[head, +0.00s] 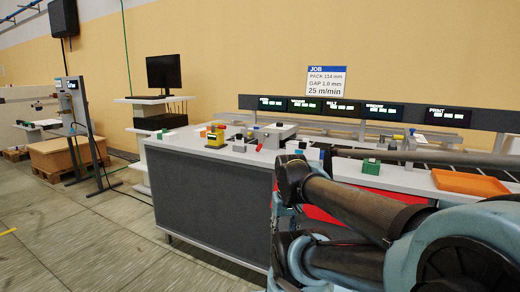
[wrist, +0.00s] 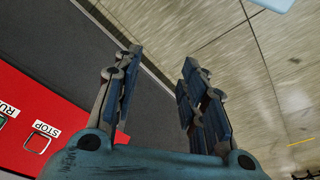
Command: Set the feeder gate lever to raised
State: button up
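I cannot pick out the feeder gate lever for certain in either view. A small yellow-and-black device (head: 216,138) stands on the left part of the white machine top, among other small parts, but I cannot tell whether a lever belongs to it. My gripper (wrist: 160,62) is open and empty in the wrist view, its two blue-padded fingers well apart. It points past the dark grey machine side toward the floor. In the head view my arm crosses the lower right and hides part of the machine front.
A red panel (wrist: 38,118) with RUN and STOP buttons lies left of my gripper. An orange tray (head: 468,183) and a green block (head: 371,166) sit on the machine top. A dark display bar (head: 370,108) runs behind. The floor (head: 75,235) at left is clear.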

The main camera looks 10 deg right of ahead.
jog(key=w+d+r+m+t, duration=0.1)
jog(key=w+d+r+m, duration=0.1)
jog(key=w+r, duration=0.55)
notch_tip(320, 180, up, 17)
jog(key=m+t+h, duration=0.3)
jog(key=m+t, duration=0.2)
jog(key=t, duration=0.1)
send_over(260, 145)
jog(key=s+a, duration=0.3)
jog(key=s, duration=0.8)
jog(key=x, duration=1.7)
jog(key=shift+w+a+f, duration=0.1)
jog(key=shift+a+f, duration=0.05)
jog(key=shift+a, duration=0.1)
jog(key=shift+a, duration=0.1)
grip_shut()
